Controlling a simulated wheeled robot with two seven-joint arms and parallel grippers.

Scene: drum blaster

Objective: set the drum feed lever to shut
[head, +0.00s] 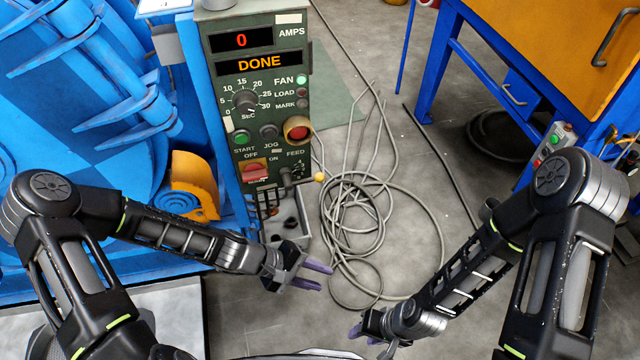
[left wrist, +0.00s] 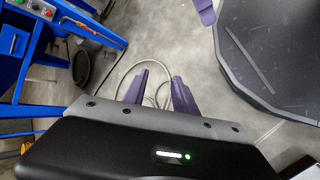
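The green control panel (head: 262,125) stands upper left of centre in the head view. At its lower right, beside the FEED label, is the feed lever, a dark rod with a yellow ball knob (head: 319,177) pointing to the right. The markings around its pivot are too small to read. My left gripper (head: 318,277) is below the knob, apart from it, open and empty. Its two purple fingers also show spread in the left wrist view (left wrist: 163,75). My right gripper (head: 364,333) is low in the head view, far from the lever; its finger gap is unclear.
The panel shows 0 amps and DONE. A red switch (head: 254,170) and a red stop button (head: 297,129) sit near the lever. The blue blaster machine (head: 60,190) is at left. Loose cable (head: 360,215) lies on the floor. A blue-legged bench (head: 432,70) stands at right.

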